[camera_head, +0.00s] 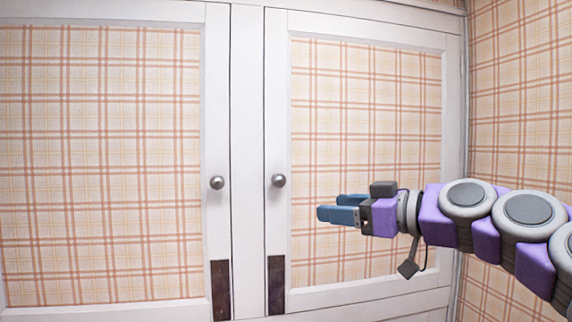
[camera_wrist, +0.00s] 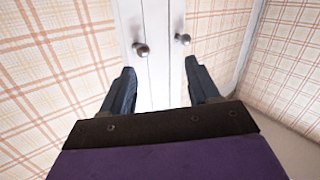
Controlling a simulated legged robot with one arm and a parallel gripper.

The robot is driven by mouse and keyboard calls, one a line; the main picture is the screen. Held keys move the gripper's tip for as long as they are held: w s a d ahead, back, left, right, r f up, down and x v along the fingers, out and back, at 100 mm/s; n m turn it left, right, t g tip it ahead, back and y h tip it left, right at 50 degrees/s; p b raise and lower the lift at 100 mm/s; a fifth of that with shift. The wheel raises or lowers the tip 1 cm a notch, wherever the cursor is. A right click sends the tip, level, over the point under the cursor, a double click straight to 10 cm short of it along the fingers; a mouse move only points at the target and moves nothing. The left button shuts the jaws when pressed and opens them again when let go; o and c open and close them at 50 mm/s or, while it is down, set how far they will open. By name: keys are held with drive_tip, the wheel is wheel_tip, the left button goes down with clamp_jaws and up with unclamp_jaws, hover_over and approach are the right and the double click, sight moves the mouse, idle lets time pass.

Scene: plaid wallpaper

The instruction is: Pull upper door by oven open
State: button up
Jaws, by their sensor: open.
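Two tall cabinet doors with white frames and plaid panels stand side by side, the left door (camera_head: 105,160) and the right door (camera_head: 365,120). Both look shut. The left door has a round metal knob (camera_head: 217,182) and the right door has a matching knob (camera_head: 279,181). My gripper (camera_head: 320,206) is open and empty, in front of the right door's panel, to the right of and slightly below its knob. In the wrist view, the left knob (camera_wrist: 141,49) and right knob (camera_wrist: 183,38) show beyond my open fingers (camera_wrist: 162,80). No oven shows.
A white post (camera_head: 247,150) separates the two doors. Dark plates (camera_head: 276,285) sit low on the inner door edges. A plaid wall (camera_head: 520,90) meets the cabinet at the right, close to my arm. The space before the left door is clear.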

wheel_tip(320, 180, up, 3)
drive_tip(key=w+d+t, duration=0.1)
drive_tip(key=w+d, duration=0.1)
drive_tip(key=d, duration=0.1)
drive_tip(key=p, duration=0.5)
approach(284, 181)
drive_tip(key=x, duration=0.9)
drive_tip(key=shift+w+a, duration=0.2)
drive_tip(key=shift+w, duration=0.05)
clamp_jaws()
